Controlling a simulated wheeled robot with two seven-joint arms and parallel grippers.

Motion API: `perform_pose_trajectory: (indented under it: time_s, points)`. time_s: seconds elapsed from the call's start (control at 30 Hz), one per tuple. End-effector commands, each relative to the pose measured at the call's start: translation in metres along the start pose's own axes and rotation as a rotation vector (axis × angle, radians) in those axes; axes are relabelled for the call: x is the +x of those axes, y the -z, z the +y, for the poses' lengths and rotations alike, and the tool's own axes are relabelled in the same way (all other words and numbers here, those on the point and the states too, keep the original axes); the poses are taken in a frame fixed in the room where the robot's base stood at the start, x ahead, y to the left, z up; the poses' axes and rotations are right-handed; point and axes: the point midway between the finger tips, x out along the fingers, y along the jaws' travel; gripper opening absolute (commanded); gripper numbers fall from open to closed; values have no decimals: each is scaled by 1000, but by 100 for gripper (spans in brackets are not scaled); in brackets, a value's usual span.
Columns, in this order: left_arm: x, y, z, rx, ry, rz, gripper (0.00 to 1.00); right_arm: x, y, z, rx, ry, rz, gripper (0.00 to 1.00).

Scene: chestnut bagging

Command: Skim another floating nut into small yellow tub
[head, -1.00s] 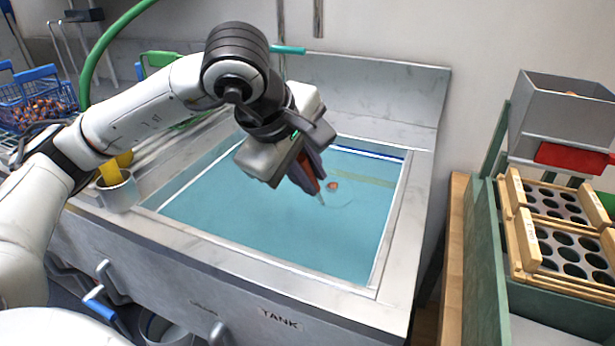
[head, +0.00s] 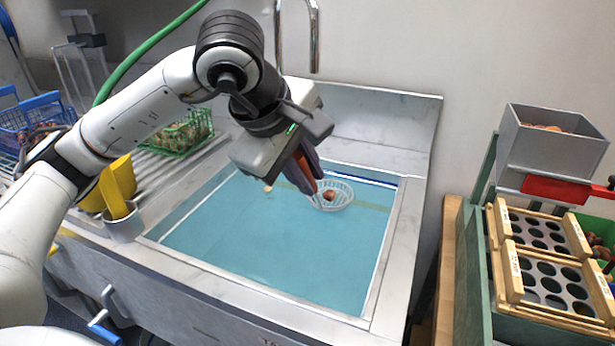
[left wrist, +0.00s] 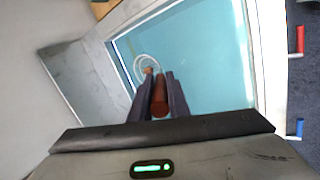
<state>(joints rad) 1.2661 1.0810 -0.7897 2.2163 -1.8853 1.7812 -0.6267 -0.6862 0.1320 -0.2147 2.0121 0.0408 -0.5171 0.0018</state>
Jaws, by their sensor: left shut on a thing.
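My left gripper (head: 308,178) is shut on the red-brown handle of a skimmer (head: 343,203), over the tank. The handle (left wrist: 160,98) shows between the two fingers in the left wrist view. The skimmer's white mesh bowl shows at the water, with a brown nut (head: 329,195) in it; the nut also shows in the left wrist view (left wrist: 148,71). I cannot tell whether the bowl is clear of the water. A small tan piece (head: 267,187), perhaps another nut, is left of the gripper. A yellow tub (head: 90,202) is partly hidden behind my left arm. My right gripper is out of view.
The tank's metal rim (head: 270,306) surrounds blue water. A metal cup (head: 124,227) holding a yellow-handled thing stands on the left ledge. A green basket (head: 185,135) sits behind. A faucet (head: 315,40) rises at the back. Wooden-framed hole trays (head: 503,275) stand right.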

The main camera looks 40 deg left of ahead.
Motion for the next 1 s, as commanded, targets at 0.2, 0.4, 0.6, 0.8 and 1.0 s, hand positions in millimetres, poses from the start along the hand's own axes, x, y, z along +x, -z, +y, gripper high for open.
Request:
perform_pose_trajectory:
  time_s: [0.2,0.4,0.6,0.8,1.0]
  points:
    - [-16,0,10,0,-2,-1,0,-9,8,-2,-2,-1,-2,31]
    - [-26,0,16,0,0,0,0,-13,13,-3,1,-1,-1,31]
    - [-30,0,19,0,0,-1,0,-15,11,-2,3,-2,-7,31]
    - [-31,0,20,0,-1,-1,0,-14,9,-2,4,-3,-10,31]
    - [-31,0,20,0,-1,-1,0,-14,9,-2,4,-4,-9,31]
